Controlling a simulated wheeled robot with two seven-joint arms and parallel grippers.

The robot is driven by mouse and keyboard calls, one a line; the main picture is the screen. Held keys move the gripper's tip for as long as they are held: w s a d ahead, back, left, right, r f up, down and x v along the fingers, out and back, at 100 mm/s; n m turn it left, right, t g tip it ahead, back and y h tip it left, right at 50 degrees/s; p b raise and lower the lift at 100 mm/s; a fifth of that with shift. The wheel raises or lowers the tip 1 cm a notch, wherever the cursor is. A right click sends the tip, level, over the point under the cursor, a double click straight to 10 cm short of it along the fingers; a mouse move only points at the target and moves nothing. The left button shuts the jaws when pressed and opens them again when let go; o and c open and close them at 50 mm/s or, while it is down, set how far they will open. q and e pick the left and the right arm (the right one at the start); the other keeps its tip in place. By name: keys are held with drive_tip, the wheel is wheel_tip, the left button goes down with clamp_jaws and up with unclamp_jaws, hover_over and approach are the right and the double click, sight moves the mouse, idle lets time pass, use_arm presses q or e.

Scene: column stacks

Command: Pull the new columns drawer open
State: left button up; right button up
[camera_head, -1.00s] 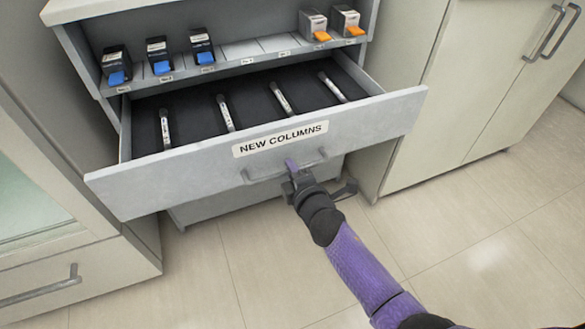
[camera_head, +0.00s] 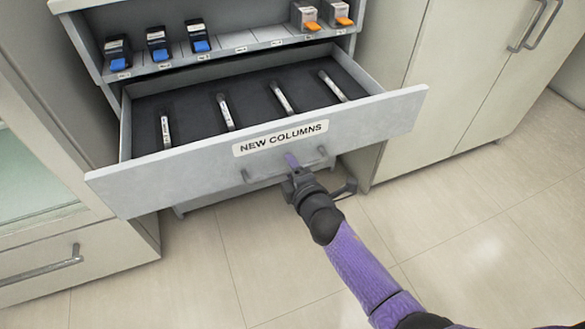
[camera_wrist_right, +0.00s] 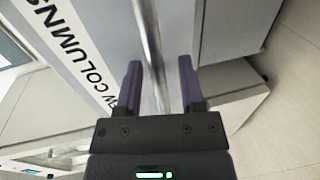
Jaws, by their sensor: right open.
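The drawer (camera_head: 180,183) labelled NEW COLUMNS stands pulled out from the cabinet, with its dark-lined inside showing. Several slim white columns (camera_head: 226,112) lie apart from each other in it. The drawer's grey bar handle (camera_head: 262,176) is on its front below the label (camera_head: 280,138). My right gripper (camera_head: 296,165) is at the handle. In the right wrist view the handle bar (camera_wrist_right: 153,50) runs between the two open purple fingers (camera_wrist_right: 159,85), with gaps on both sides. My left gripper is not in view.
A shelf above the drawer holds blue-tabbed boxes (camera_head: 158,46) and orange-tabbed boxes (camera_head: 305,17). A closed cabinet with handles (camera_head: 541,25) stands at the right, and a glass-fronted cabinet with a lower drawer (camera_head: 75,265) at the left. The tiled floor in front is clear.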

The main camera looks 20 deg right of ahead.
drive_tip(key=p+v, duration=0.4)
drive_tip(key=v, duration=0.6)
drive_tip(key=shift+f, duration=0.1)
